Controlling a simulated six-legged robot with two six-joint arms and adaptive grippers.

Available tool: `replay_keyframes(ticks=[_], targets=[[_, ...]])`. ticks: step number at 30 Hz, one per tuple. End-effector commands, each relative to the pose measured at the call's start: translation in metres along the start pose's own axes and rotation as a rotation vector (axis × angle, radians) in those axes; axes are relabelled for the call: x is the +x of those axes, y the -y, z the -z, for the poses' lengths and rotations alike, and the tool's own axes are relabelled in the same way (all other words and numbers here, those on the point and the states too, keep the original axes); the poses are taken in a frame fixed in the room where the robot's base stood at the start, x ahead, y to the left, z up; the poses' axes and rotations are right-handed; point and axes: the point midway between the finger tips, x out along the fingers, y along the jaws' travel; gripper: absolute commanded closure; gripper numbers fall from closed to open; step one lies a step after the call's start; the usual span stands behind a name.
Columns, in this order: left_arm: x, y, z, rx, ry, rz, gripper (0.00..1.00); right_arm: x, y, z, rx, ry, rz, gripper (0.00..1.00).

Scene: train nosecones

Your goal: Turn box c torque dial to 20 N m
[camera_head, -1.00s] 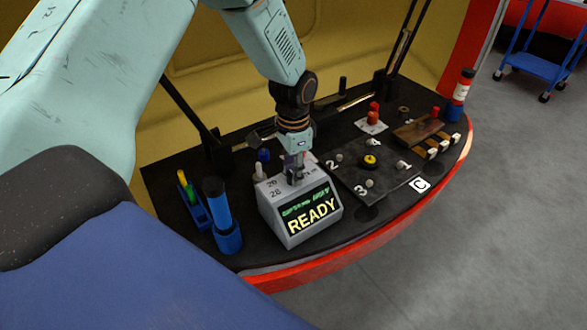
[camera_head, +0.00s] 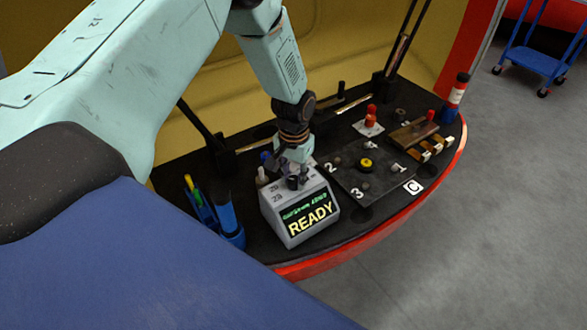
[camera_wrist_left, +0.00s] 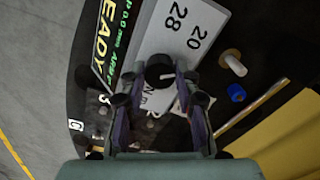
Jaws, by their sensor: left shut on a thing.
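The grey box with the READY screen (camera_head: 310,215) stands on the black bench top, with its dark torque dial (camera_head: 292,183) on its upper face. In the left wrist view the dial (camera_wrist_left: 159,72) is round and black, and the numbers 20 and 28 (camera_wrist_left: 187,24) are printed on the pale panel beside it. My left gripper (camera_head: 296,174) is down at the dial; in the left wrist view its fingers (camera_wrist_left: 160,84) lie on both sides of the dial, shut on it. The dial's exact setting is unclear. My right gripper is not in view.
A C label (camera_head: 413,187) sits at the bench's front edge, near a dark plate (camera_head: 350,186) with numbered knobs and a yellow button (camera_head: 365,163). A blue holder (camera_head: 230,222) stands left of the box. A white knob and a blue knob (camera_wrist_left: 236,92) are close to the gripper.

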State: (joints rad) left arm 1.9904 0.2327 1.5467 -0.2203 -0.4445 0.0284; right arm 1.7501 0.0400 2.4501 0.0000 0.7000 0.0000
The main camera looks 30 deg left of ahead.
Motion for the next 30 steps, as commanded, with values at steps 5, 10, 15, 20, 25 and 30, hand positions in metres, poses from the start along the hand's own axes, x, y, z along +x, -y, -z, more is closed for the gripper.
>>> replay_keyframes(ticks=[5, 10, 15, 20, 25, 30], targets=[[-0.002, 0.0, 0.001, -0.098, -0.003, 0.0, 1.0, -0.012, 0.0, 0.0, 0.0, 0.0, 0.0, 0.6], [-0.002, 0.0, 0.002, -0.16, -0.005, 0.0, 1.0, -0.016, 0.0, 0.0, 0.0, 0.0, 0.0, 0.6], [-0.001, 0.0, 0.002, -0.189, -0.006, 0.0, 1.0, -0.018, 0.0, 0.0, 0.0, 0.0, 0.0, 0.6], [-0.001, 0.0, 0.003, -0.196, -0.007, 0.0, 1.0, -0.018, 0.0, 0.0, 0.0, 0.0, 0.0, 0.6], [-0.001, 0.0, 0.003, -0.195, -0.007, 0.0, 1.0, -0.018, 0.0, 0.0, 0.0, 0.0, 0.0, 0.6], [-0.001, 0.0, 0.003, -0.195, -0.007, 0.0, 0.63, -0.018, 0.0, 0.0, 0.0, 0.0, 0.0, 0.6]])
